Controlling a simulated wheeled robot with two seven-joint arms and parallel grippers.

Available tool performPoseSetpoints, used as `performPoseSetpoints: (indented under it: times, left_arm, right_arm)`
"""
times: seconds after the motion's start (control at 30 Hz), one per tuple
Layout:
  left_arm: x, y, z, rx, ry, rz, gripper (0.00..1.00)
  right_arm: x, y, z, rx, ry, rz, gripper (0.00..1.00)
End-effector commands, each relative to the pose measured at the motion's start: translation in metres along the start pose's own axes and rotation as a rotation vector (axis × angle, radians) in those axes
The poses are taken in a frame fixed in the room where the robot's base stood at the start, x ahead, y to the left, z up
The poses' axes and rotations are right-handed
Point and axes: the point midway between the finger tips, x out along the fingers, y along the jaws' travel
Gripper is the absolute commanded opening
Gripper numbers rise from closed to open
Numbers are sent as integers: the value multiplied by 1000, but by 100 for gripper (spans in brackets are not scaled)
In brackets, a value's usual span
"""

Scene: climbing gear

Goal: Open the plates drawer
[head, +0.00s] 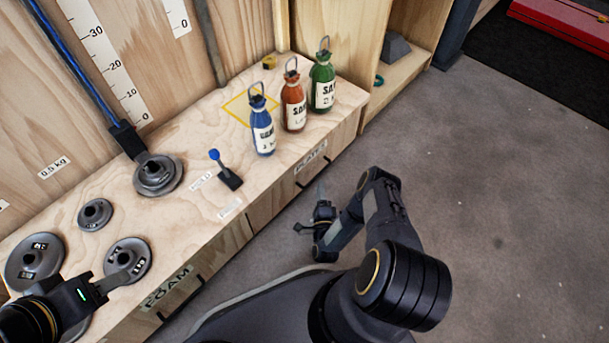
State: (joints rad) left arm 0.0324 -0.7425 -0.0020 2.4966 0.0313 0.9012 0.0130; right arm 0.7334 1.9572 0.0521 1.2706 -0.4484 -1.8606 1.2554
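The bench front has a drawer with a white label (311,156) whose text is too small to read for certain, and a dark handle (308,172) below it. This drawer front looks flush with the bench. Another drawer front nearer me has a label reading FOAM (168,288). My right gripper (320,195) is low in front of the bench, apart from the handle, over the floor; its finger gap is not clear. My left gripper (122,277) is at the lower left, over a grey weight disc; its finger opening cannot be made out.
Blue (262,132), red (293,105) and green (322,87) bottles stand on the bench top (200,225). Several grey discs (158,174) and a small blue-knobbed lever (226,172) are there too. Grey floor (500,190) to the right is clear. A red case (565,22) lies far right.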

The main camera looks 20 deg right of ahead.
Motion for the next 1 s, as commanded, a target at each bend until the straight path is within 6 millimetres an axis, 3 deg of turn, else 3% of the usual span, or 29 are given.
performPoseSetpoints:
  times: [0.07, 0.17, 0.6, 1.0]
  left_arm:
    - [6, -3, 3, 0, 0, 0, 36]
    - [7, -3, 4, 0, 0, 0, 36]
    - [25, -11, 12, 0, 1, 0, 36]
    - [26, -12, 13, 0, 1, 0, 36]
  right_arm:
    - [-14, 11, 0, 23, 14, -17, 32]
    - [-14, 12, 0, 33, 19, -27, 32]
    - [49, 10, 0, 31, 17, -28, 32]
    - [60, 8, 0, 31, 18, -25, 32]
